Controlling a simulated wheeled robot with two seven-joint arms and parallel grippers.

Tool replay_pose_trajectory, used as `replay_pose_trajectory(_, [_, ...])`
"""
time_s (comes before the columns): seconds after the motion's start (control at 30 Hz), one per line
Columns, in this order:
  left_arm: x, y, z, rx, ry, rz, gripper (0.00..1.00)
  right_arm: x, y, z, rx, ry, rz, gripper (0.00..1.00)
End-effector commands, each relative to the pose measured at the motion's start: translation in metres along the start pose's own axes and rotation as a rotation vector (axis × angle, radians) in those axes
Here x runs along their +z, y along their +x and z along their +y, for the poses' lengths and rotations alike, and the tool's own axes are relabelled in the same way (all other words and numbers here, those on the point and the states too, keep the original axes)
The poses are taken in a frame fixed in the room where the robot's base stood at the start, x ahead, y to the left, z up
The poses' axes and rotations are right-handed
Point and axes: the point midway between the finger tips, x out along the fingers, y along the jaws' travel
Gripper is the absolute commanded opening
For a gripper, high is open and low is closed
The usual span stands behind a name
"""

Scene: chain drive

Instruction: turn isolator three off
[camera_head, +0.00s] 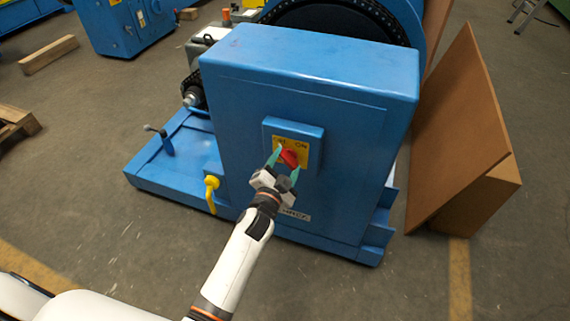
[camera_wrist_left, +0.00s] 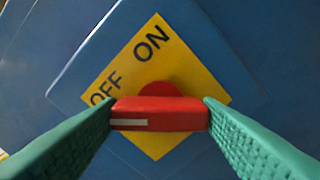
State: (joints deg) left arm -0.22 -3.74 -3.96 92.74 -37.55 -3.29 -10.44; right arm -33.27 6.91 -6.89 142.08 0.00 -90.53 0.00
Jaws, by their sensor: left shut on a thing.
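The isolator switch has a red handle (camera_head: 290,158) on a yellow plate (camera_head: 304,149) with OFF and ON printed on it. It sits on the front of a blue cabinet (camera_head: 350,125). In the left wrist view the red handle (camera_wrist_left: 170,115) lies crosswise between my fingers, its white-marked end near the word OFF. The plate (camera_wrist_left: 160,70) appears turned slantwise there. My left gripper (camera_head: 284,162) is shut on the handle, with its green fingers (camera_wrist_left: 160,118) at its two ends. No number three is readable. My right gripper is not in view.
A yellow hooked part (camera_head: 211,190) sticks out left of the cabinet, above the blue base (camera_head: 160,172). A lever (camera_head: 160,135) stands on that base. Brown boards (camera_head: 465,120) lean at the right. The grey floor in front is mostly clear.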

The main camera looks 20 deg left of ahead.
Motion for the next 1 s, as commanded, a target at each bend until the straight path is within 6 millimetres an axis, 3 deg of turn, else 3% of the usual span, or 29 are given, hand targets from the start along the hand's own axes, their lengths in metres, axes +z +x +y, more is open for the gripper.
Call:
replay_pose_trajectory(0.1, [-0.002,-0.001,-0.001,-0.002,-0.005,0.004,0.36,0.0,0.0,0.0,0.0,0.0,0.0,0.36])
replay_pose_trajectory(0.13, [-0.002,-0.001,-0.001,-0.002,-0.005,0.004,0.61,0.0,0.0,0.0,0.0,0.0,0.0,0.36])
replay_pose_trajectory(0.27, [-0.001,-0.001,-0.001,-0.002,-0.004,0.003,0.81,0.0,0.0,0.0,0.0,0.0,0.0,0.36])
replay_pose_trajectory(0.67, [0.0,-0.01,0.0,-0.002,-0.002,0.002,0.81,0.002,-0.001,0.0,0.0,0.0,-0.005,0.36])
replay_pose_trajectory(1.0, [0.0,-0.079,0.0,-0.003,-0.004,0.005,0.81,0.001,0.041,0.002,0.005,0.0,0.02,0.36])
